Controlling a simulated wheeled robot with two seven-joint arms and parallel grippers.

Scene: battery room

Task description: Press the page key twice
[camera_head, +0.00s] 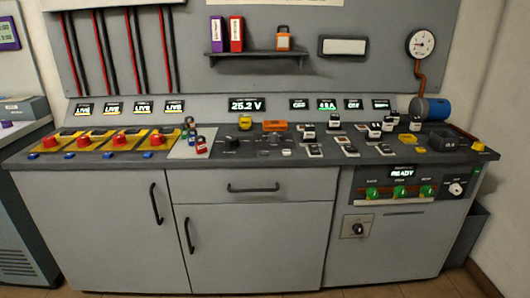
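A long grey control console (80,162) stands ahead with many small keys, knobs and switches on its top. No key's label is legible at this size, so I cannot tell which one is the page key. A display (248,104) at the middle of the console's back reads 25.2 V. Below it are a yellow key-like part (245,122), a dark knob (232,142) and an orange block (275,126). Several white-and-black switches (350,150) and a yellow part (409,138) sit on the right half. Neither of my grippers is in view.
Red knobs (126,139) on yellow plates and small padlocks (201,145) occupy the left. A panel reading READY (402,173) with green knobs is on the right front. A shelf (256,53) and a gauge (421,44) are above. The cabinet front's floor strip is clear.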

